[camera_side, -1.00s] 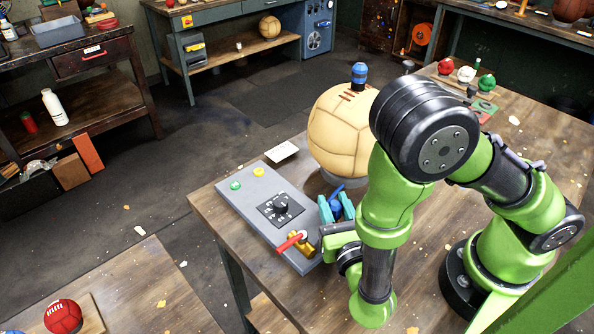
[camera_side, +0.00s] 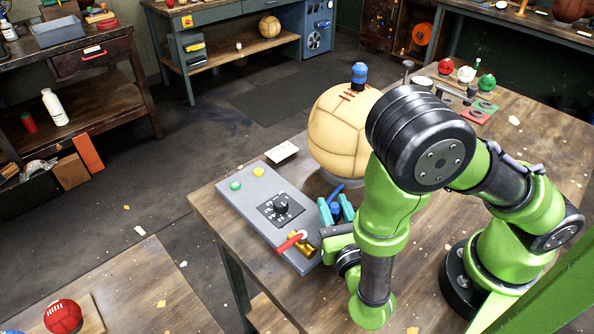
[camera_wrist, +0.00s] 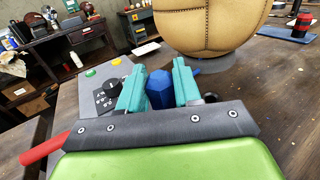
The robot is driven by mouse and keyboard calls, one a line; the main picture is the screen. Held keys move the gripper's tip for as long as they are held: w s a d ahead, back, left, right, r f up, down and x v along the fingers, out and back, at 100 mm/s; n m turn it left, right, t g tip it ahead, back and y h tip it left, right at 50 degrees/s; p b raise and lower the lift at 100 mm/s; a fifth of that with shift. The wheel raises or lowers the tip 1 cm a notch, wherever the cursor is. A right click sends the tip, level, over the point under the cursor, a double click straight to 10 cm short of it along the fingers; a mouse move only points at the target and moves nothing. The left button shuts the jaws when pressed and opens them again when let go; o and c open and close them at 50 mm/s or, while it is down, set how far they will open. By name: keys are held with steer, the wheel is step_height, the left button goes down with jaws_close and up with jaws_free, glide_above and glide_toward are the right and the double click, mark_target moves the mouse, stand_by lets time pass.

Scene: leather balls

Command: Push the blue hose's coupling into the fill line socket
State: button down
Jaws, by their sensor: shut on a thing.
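My gripper (camera_side: 336,211) is shut on the blue coupling (camera_wrist: 159,89), which sits between its teal fingers in the wrist view. In the side view a bit of blue hose (camera_side: 337,190) shows just behind the fingers. The gripper is low beside the right edge of the grey control panel (camera_side: 255,203). A large tan leather ball (camera_side: 335,135) stands behind it on a dark ring, apart from the fingers, with a blue fitting (camera_side: 359,73) on top. I cannot make out the fill line socket for certain; the coupling's far end is hidden.
The panel has a dial (camera_side: 281,207), green and yellow buttons and a red-handled brass valve (camera_side: 292,241) close to my gripper. A white card (camera_side: 282,152) lies left of the ball. Small red, white and green balls stand at the bench's far right.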

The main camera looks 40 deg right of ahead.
steer(key=shift+f, duration=0.3)
steer(key=c, duration=0.7)
jaws_free()
steer(key=v, duration=1.7)
steer(key=shift+f, duration=0.1)
